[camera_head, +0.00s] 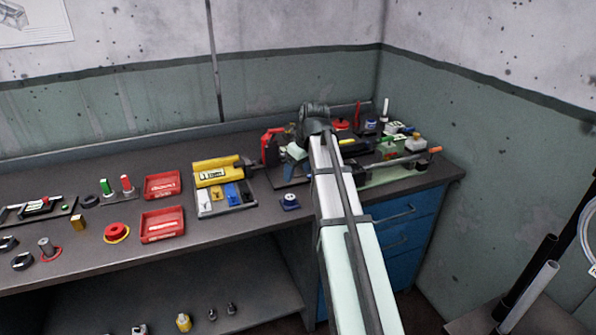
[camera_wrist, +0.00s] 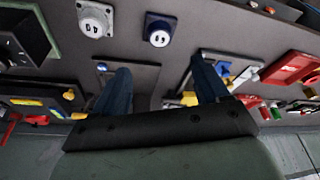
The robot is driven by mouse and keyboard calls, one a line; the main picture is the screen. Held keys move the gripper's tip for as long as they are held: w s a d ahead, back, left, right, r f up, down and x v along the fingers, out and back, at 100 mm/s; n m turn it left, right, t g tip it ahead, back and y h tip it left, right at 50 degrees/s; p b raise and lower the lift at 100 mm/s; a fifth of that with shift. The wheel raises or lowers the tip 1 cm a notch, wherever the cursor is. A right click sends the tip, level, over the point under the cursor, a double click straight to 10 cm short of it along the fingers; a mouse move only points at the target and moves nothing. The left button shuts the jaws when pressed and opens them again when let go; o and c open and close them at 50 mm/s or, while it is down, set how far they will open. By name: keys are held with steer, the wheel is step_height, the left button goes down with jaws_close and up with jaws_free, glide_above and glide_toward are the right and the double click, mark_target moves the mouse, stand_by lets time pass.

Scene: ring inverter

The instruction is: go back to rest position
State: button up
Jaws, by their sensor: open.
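My arm reaches from the bottom of the head view up over the dark workbench (camera_head: 262,226), and its wrist bends over near the back wall. My gripper shows in the wrist view (camera_wrist: 160,66), with its two dark blue fingers spread apart and nothing between them. A small dark blue piece with a round pale top (camera_head: 290,201) stands on the bench left of my arm. It also shows beyond the fingers in the wrist view (camera_wrist: 158,30).
Left of my arm are a tray (camera_head: 228,209) with yellow and blue parts and two red bins (camera_head: 162,185) (camera_head: 163,225). Several bottles and tools crowd the bench right of my wrist, above blue drawers (camera_head: 408,225). The wall stands close behind.

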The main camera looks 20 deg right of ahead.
steer(key=shift+f, duration=0.1)
steer(key=s+a+f+m+g+h, duration=0.1)
steer(key=s+a+f+g, duration=0.15)
steer(key=s+f, duration=0.75)
steer(key=s+a+f+m+g+h, duration=0.1)
steer(key=s+a+f+m, duration=0.2)
steer(key=f, duration=1.3)
steer(key=s+a+f+g+h, duration=0.15)
steer(key=s+a+f, duration=0.4)
steer(key=f, duration=0.75)
steer(key=s+f+g, duration=0.1)
steer(key=s+f, duration=0.5)
steer(key=s, duration=0.3)
steer(key=s+a+f+g+y, duration=0.1)
steer(key=s+f+g, duration=0.1)
steer(key=s+f, duration=0.5)
steer(key=s+a+f+g+y, duration=0.1)
steer(key=s+f, duration=0.5)
steer(key=s, duration=0.7)
steer(key=shift+s+f+m+g, duration=0.2)
steer(key=shift+f+m+g, duration=0.1)
steer(key=shift+f+g, duration=0.15)
